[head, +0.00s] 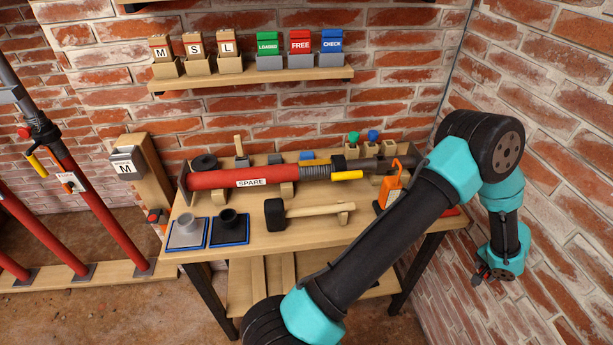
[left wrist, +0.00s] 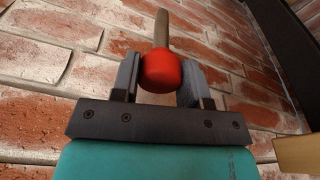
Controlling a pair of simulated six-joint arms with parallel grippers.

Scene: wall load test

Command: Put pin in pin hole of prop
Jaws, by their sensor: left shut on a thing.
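In the left wrist view my left gripper (left wrist: 158,78) is shut on the red ball head of a pin (left wrist: 160,70). The pin's greyish-tan shaft points away from the jaws, with brick wall behind it. My left gripper is outside the head view. A red and grey prop (head: 88,200) leans at the left of the head view, with a yellow handle, a white tag and a small red knob (head: 25,132) on its grey tube. I cannot make out an open pin hole. My right gripper (head: 482,273) hangs by the right wall, small and partly hidden; its jaw opening is unclear.
A red SPARE prop (head: 222,179) lies on the wooden bench (head: 315,232). A mallet (head: 310,210), two blue-edged pads with cups (head: 208,232) and an orange tool (head: 390,190) are there too. A shelf (head: 250,79) holds tag boxes. My right arm crosses the bench's right side.

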